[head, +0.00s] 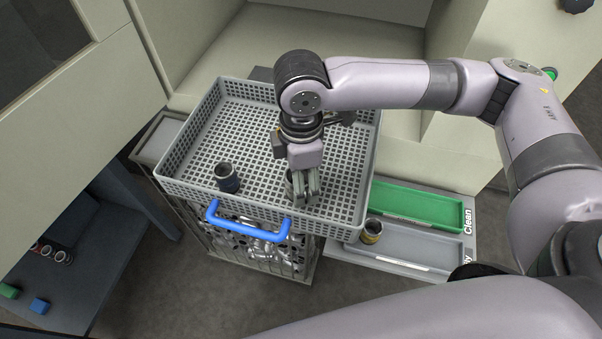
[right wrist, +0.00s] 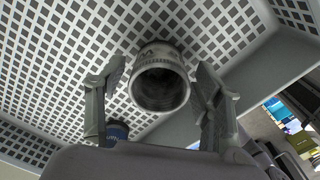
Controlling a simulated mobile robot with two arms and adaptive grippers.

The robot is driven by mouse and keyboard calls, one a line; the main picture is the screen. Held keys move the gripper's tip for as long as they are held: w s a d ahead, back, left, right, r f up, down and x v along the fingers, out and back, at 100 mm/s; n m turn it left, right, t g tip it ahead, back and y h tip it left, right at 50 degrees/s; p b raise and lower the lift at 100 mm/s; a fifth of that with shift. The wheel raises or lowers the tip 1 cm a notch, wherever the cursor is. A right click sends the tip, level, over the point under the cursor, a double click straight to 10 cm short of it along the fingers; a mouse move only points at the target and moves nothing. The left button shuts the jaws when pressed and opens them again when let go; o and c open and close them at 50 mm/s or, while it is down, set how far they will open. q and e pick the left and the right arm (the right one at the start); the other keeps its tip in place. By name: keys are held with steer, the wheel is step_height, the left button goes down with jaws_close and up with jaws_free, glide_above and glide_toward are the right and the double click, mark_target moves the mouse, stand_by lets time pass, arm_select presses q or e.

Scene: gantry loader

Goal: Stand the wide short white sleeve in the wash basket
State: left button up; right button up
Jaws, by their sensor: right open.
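The wash basket (head: 170,185) is a light grey perforated tray with a blue handle, on top of a wire bin. A short, wide, pale sleeve (right wrist: 160,78) is inside it near the front wall, its open dark mouth facing the wrist camera. In the head view the sleeve (head: 290,182) is mostly hidden behind my right gripper (head: 308,200). My right gripper points down into the basket with its fingers apart. In the right wrist view its fingers (right wrist: 160,105) are on either side of the sleeve, with gaps visible. My left gripper is not in view.
A yellow-banded sleeve (head: 371,232) stands in the grey tray (head: 420,248) at right. The green tray (head: 415,206) marked Clean is empty. The basket's back is clear.

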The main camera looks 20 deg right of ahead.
stand_by(0.3)
step_height(320, 180, up, 12)
steer(key=shift+r+b, duration=0.2)
steer(key=shift+b, duration=0.65)
